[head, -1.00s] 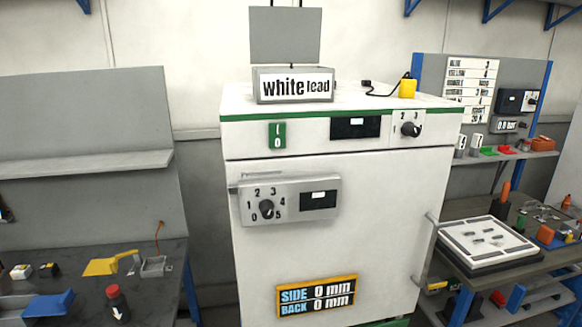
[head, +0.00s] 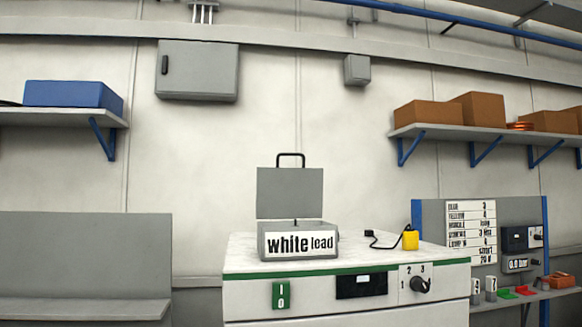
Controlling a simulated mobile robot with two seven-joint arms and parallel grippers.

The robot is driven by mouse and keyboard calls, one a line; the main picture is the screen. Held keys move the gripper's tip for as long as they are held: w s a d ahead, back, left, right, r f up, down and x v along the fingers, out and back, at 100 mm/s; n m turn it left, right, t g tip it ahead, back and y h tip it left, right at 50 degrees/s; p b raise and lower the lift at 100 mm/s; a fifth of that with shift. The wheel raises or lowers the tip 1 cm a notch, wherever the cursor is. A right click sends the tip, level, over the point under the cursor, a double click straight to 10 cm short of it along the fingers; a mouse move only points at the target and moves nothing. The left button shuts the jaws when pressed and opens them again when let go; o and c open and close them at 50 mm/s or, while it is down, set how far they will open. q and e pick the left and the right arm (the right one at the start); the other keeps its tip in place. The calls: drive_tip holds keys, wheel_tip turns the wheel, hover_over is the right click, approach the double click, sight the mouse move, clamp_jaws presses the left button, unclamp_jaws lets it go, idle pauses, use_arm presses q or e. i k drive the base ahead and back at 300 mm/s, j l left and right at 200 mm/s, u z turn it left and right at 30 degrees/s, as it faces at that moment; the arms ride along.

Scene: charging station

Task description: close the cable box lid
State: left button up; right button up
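The cable box (head: 298,241) is a small grey box with a "white lead" label on its front. It stands on the left part of the white cabinet's top (head: 350,252). Its grey lid (head: 290,193) stands upright at the back of the box, so the box is open. A dark handle (head: 290,155) sits on the lid's upper edge. The inside of the box is hidden behind its front wall. Neither of my grippers shows in the head view.
A yellow plug-like block (head: 411,239) with a black cable lies right of the box. The cabinet front carries a green switch (head: 285,295) and a dark knob (head: 420,284). Shelves with a blue box (head: 73,94) and brown boxes (head: 428,113) hang on the wall.

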sight(282, 194)
drive_tip(key=i+l, duration=0.15)
drive_tip(key=i, duration=0.2)
drive_tip(key=i+l, duration=0.15)
drive_tip(key=i, duration=0.2)
drive_tip(key=i+l, duration=0.15)
drive_tip(key=i, duration=0.25)
